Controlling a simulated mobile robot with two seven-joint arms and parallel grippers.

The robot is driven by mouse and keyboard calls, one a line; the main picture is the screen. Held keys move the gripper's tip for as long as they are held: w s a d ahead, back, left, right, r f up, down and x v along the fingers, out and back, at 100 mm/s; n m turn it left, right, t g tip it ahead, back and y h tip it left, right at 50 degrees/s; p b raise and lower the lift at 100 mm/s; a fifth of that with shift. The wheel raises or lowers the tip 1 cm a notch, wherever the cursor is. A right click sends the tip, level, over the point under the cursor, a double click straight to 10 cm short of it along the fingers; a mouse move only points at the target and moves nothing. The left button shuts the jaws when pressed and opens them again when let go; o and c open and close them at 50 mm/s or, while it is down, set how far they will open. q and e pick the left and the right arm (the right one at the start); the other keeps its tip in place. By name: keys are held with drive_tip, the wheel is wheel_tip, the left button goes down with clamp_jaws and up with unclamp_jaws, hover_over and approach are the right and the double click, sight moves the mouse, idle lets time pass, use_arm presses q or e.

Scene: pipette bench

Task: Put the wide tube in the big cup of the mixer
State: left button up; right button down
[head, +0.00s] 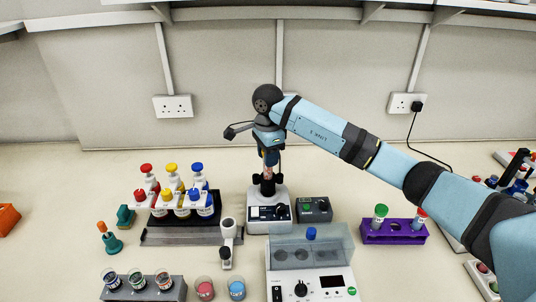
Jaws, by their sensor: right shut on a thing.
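The mixer (269,213) is a white box with a dark front panel and a dial, near the middle of the bench. Its dark cup (267,188) is on top. My right gripper (269,146) points down over the mixer and is shut on the wide tube (270,158), which shows pinkish and roughly upright below the fingers. The tube's lower end is right at the cup; I cannot tell whether it is inside or just above. The gripper hides the tube's top. My left gripper is not in view.
A small dark-grey box (314,210) stands right of the mixer, and a white device with a clear lid (310,275) in front. A purple rack (394,235) holds capped tubes at right. A bottle stand (180,235) is at left. Free bench lies behind.

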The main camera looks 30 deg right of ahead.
drive_tip(key=shift+f, duration=0.25)
drive_tip(key=shift+f+b, duration=0.5)
drive_tip(key=shift+b, duration=0.1)
drive_tip(key=c, duration=0.7)
unclamp_jaws()
wheel_tip(320, 180, up, 13)
drive_tip(key=shift+f+b, duration=0.1)
drive_tip(key=shift+b, duration=0.65)
drive_tip(key=shift+r, duration=0.5)
